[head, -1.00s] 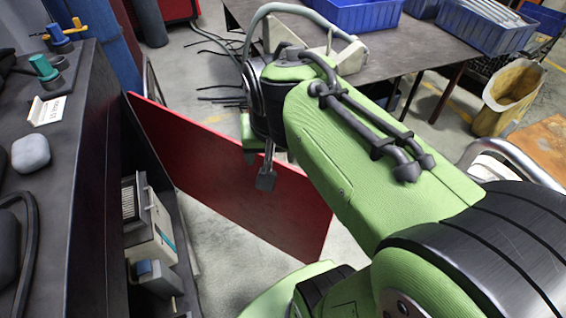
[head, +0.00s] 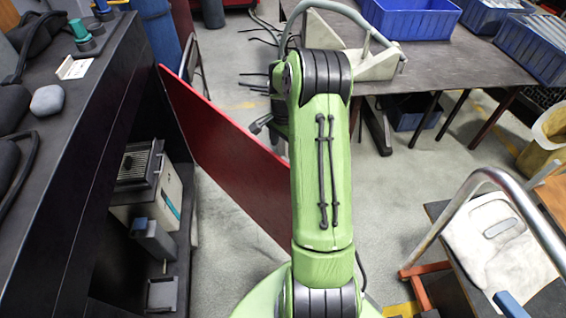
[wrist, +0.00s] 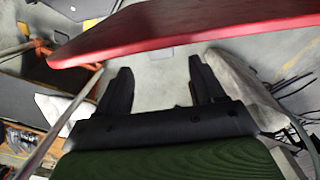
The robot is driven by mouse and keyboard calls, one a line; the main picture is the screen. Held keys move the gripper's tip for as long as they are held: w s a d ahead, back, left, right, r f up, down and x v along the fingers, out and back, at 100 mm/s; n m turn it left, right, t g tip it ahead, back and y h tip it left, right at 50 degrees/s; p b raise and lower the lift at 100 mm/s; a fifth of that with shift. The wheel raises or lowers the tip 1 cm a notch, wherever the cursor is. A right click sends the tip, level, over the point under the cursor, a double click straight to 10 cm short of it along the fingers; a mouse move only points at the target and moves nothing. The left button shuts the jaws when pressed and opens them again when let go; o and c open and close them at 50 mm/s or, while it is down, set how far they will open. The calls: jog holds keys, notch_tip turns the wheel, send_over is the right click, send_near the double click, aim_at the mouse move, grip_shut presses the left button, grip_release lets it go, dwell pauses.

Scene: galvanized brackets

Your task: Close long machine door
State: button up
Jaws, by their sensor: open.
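The long machine door (head: 225,145) is a flat red panel in the head view. It stands open, angling out from the black machine (head: 85,165) on the left, whose inside shows. My green arm covers the door's right end. My gripper (wrist: 160,85) is open and empty in the wrist view, its two dark fingers apart with floor between them. The red door (wrist: 180,38) crosses the top of that view, ahead of the fingertips; I cannot tell if they touch. In the head view the gripper is mostly hidden behind my arm.
A grey table (head: 450,62) with blue bins (head: 410,20) stands at the back right. A curved metal rail (head: 470,195) and a pale chair-like object (head: 497,240) are at the right. Grey boxed equipment (head: 150,185) sits inside the machine.

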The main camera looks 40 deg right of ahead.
notch_tip(320, 180, down, 8)
jog(key=shift+b, duration=0.5)
grip_shut()
jog(key=shift+w+a, duration=0.1)
jog(key=shift+a, duration=0.05)
